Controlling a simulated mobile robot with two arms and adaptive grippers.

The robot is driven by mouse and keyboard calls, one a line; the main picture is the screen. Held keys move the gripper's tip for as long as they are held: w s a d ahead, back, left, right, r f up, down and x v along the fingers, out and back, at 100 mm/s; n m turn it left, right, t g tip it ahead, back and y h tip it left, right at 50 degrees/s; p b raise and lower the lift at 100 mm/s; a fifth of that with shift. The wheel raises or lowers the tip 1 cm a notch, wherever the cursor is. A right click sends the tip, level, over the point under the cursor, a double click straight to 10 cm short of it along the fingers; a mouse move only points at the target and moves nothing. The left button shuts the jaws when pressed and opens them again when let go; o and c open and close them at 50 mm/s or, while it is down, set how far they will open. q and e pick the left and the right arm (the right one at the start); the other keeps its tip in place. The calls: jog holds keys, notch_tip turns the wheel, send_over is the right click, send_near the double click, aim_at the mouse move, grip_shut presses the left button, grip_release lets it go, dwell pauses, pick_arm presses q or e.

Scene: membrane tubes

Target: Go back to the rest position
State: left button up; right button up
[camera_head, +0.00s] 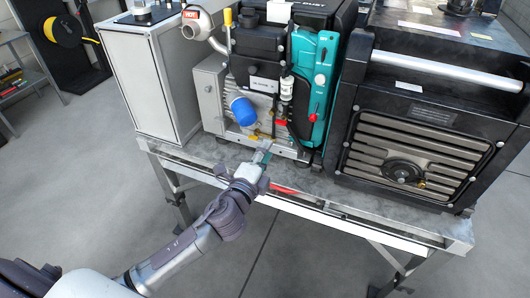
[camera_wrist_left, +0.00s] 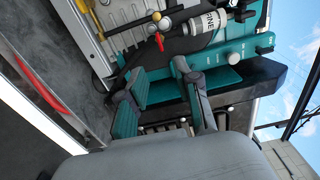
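My left gripper (camera_head: 263,157) reaches in from the lower left in the head view. It is at the front edge of the metal table, just in front of the pump unit with the teal cover (camera_head: 327,60). In the left wrist view its two dark fingers with teal pads (camera_wrist_left: 163,97) stand apart, with a gap between them and nothing seen held. The teal cover fills the background there, with a white cylinder (camera_wrist_left: 208,22) and a red lever (camera_wrist_left: 159,41) beyond. My right gripper is not in view.
The metal table (camera_head: 345,208) carries the pump unit, a blue cap (camera_head: 243,111), a grey cabinet (camera_head: 150,75) at left and a black ribbed machine (camera_head: 415,150) at right. A yellow hose reel (camera_head: 68,32) stands behind left. The floor in front is clear.

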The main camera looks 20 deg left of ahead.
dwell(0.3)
pick_arm(q)
jog(key=s+a+f+n+g, duration=0.2)
jog(key=s+f+g, duration=0.15)
jog(key=f, duration=0.85)
jog(key=s+a+f+n+g+y, duration=0.1)
jog(key=s+a+f+n+g, duration=0.2)
jog(key=f, duration=0.9)
jog(key=s+a+f+n+g, duration=0.15)
jog(key=s+f, duration=0.35)
jog(key=f, duration=0.7)
jog(key=s+f+n+g, duration=0.4)
jog(key=s+f+n, duration=0.1)
jog(key=s+f, duration=0.85)
jog(key=s+d+f+n+g, duration=0.1)
jog(key=s+f+n+g, duration=0.1)
jog(key=s, duration=0.9)
jog(key=s+d+f+n+g, duration=0.1)
jog(key=s+f, duration=0.4)
jog(key=s, duration=0.7)
jog(key=shift+s+d+f+n+g, duration=0.35)
jog(key=shift+n+g, duration=0.5)
jog(key=shift+g, duration=0.15)
